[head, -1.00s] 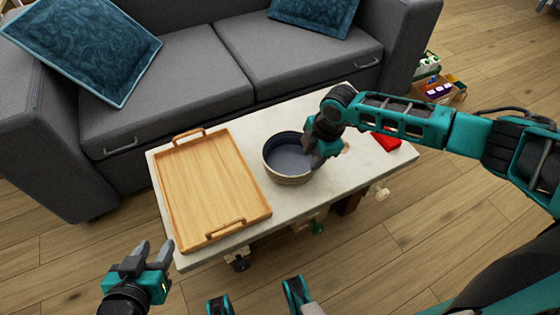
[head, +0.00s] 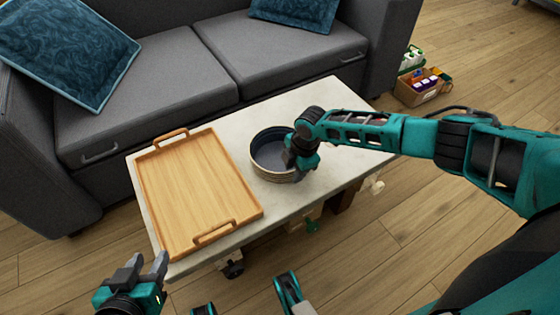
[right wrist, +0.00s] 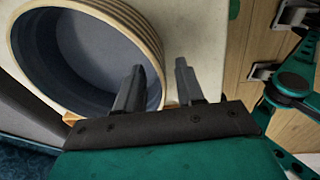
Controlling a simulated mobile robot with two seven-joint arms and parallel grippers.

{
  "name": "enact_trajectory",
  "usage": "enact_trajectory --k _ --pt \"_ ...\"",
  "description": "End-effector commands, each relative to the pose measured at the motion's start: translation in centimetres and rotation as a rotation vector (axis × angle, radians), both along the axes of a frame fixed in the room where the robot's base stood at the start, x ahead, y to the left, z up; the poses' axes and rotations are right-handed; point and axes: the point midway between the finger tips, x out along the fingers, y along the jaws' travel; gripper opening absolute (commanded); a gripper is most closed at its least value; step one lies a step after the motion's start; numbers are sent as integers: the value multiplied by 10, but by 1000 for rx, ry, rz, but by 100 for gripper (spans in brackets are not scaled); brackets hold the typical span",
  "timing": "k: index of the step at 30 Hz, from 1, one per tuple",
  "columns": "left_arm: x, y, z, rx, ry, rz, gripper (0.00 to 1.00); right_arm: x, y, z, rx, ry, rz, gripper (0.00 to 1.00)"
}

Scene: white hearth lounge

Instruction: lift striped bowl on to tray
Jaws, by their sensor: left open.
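The striped bowl (head: 266,163) stands upright on the pale low table, right of the tray and apart from it. It has a dark grey-blue inside and a tan, banded outer wall. The wooden tray (head: 195,187) lies empty on the table, with a handle at each end. My right gripper (head: 297,163) is at the bowl's right rim. In the right wrist view its fingers (right wrist: 160,66) are apart, one over the inside of the bowl (right wrist: 90,50) and one outside its wall. My left gripper (head: 146,264) is open and empty, off the table's near left corner.
The table (head: 238,118) has free room behind the tray and bowl. A grey sofa (head: 170,90) with blue cushions stands close behind it. A cardboard box (head: 420,90) with bottles stands on the wooden floor at the right.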

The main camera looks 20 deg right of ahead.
Motion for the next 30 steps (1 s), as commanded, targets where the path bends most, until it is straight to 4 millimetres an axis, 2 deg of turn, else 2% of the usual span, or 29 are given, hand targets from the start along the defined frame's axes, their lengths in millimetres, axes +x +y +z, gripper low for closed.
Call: enact_trajectory --k 1,3,11,23,30 --pt "1 -2 -4 -2 -4 -3 43 1 1 -10 0 1 0 38" --pt "2 -3 -2 -4 -7 -6 43 2 1 -15 -1 0 -1 38" --pt "3 -5 1 -6 -7 -11 43 2 1 -15 0 -1 -1 38" --pt "3 -3 1 -4 -11 -7 43 2 1 -15 -1 0 -1 0" --pt "4 -2 1 -3 -10 -4 43 2 1 -15 -1 1 -2 0"
